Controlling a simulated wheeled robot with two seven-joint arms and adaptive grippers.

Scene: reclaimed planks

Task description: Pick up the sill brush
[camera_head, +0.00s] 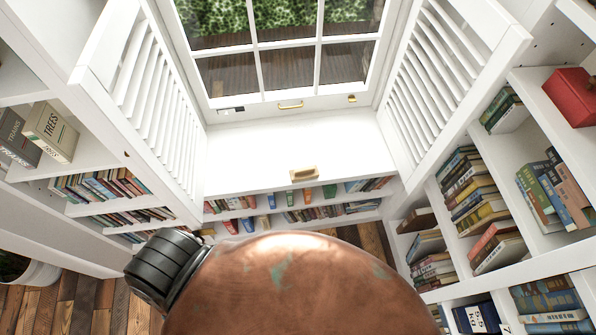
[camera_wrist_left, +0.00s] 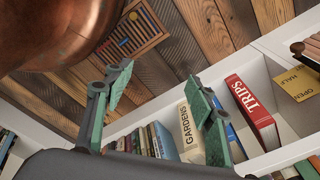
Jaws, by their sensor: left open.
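A small tan and gold block (camera_head: 303,174) lies near the front edge of the white window sill in the head view. It looks like the sill brush, but it is too small there to make out bristles. My left gripper (camera_wrist_left: 158,108) shows in the left wrist view. Its green fingers are spread wide with nothing between them. It is over the plank floor and before a low bookshelf, apart from the sill. A brown ridged wooden piece (camera_wrist_left: 309,48) is cut off at that view's right edge; I cannot tell whether it is the brush. My right gripper is out of view.
The sill (camera_head: 290,143) is otherwise clear between louvred shutters (camera_head: 158,97) and (camera_head: 440,75). Below it are books, including a red TRIPS book (camera_wrist_left: 251,112) and a cream GARDENS book (camera_wrist_left: 192,130).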

